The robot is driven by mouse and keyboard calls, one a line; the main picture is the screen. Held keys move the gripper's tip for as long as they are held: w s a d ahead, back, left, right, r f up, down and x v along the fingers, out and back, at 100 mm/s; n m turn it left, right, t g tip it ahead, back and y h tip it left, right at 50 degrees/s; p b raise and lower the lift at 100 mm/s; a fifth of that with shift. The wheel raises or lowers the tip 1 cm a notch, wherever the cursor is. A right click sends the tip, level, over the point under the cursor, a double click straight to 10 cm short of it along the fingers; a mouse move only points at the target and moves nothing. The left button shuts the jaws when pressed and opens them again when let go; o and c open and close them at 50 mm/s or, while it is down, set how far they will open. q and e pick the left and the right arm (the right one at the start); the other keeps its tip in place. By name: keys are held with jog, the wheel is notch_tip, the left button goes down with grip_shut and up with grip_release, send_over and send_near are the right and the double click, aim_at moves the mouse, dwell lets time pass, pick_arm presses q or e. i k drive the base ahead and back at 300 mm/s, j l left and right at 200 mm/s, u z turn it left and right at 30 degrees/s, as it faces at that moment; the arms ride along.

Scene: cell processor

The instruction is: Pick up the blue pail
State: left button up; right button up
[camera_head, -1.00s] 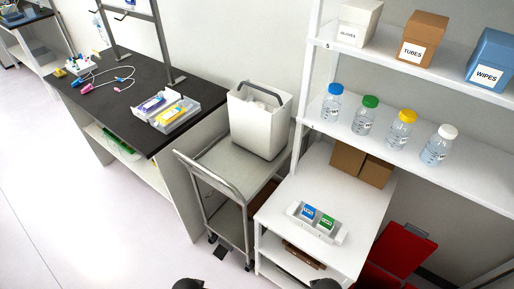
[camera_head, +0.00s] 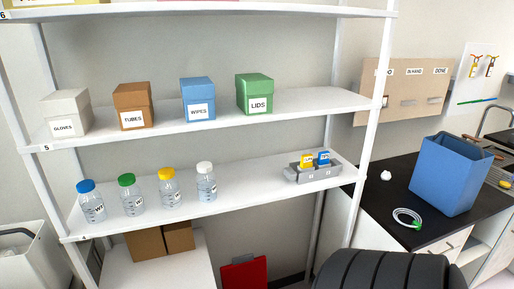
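A blue pail (camera_head: 447,175) stands upright on the black counter (camera_head: 385,190) at the right. A dark ribbed part of my own arm fills the bottom right, in front of the counter. Neither of my grippers shows in the head view, so I cannot see whether they are open or shut.
A coiled clear tube (camera_head: 407,217) with a green end and a small white item (camera_head: 386,175) lie left of the pail. White shelves (camera_head: 290,110) hold labelled boxes, capped bottles and a grey rack (camera_head: 312,172). A pegboard (camera_head: 403,90) hangs behind the counter.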

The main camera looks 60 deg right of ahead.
aim_at(451, 171)
jog(key=z, duration=3.15)
jog(key=l+u, duration=0.15)
jog(key=u, duration=0.35)
jog(key=i+l+u, duration=0.2)
jog(key=l+u, duration=0.2)
jog(key=l, duration=0.65)
jog(key=i+l+u, duration=0.1)
jog(key=l+u, duration=0.3)
jog(key=l, duration=0.65)
